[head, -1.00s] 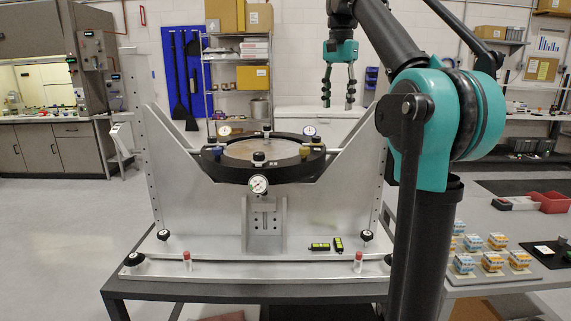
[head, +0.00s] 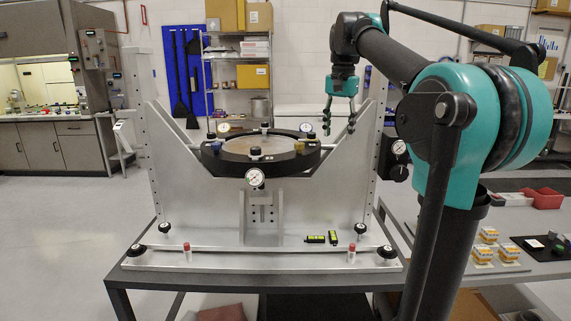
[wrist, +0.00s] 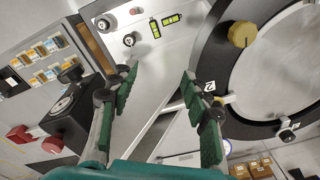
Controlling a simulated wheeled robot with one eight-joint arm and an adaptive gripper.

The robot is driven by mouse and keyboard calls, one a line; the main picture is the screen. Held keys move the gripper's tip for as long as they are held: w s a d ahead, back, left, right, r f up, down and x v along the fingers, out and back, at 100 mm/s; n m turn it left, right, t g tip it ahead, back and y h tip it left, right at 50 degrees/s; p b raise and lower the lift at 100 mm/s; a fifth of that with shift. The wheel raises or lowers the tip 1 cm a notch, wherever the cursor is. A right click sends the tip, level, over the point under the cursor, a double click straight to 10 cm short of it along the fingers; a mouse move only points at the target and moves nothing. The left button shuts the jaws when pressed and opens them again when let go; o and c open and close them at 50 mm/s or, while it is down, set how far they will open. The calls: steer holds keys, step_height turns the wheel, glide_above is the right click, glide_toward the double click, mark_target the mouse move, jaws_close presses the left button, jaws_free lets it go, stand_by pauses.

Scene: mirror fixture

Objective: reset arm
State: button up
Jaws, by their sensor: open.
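My gripper (head: 339,118) is open and empty, pointing down beside the right side of the mirror fixture in the head view. In the wrist view my gripper (wrist: 155,92) has its green-padded fingers well apart, with nothing between them. The round mirror (head: 262,149) sits level in its black ring (head: 228,170) on the grey metal frame (head: 205,225). The ring also shows at the right of the wrist view (wrist: 213,60), with a brass knob (wrist: 242,34) on it. A dial gauge (head: 255,178) is on the front of the ring.
Two yellow-green levels (head: 316,239) lie on the frame's base plate, near a red-capped post (head: 352,252). A side table (head: 520,279) at right holds small boxes (head: 482,255) and a red bin (head: 541,198).

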steer(key=s+d+f+n+t, duration=0.1)
steer(key=s+f+n, duration=0.15)
steer(key=f, duration=0.95)
steer(key=s+d+f+n+t, duration=0.1)
steer(key=s+f, duration=0.3)
steer(key=f, duration=0.7)
steer(key=s+d+f+n+t, duration=0.1)
steer(key=s+f+n, duration=0.2)
steer(key=s+f, duration=1.3)
step_height(320, 180, down, 4)
steer(key=shift+s+d, duration=0.25)
steer(key=shift+s, duration=0.1)
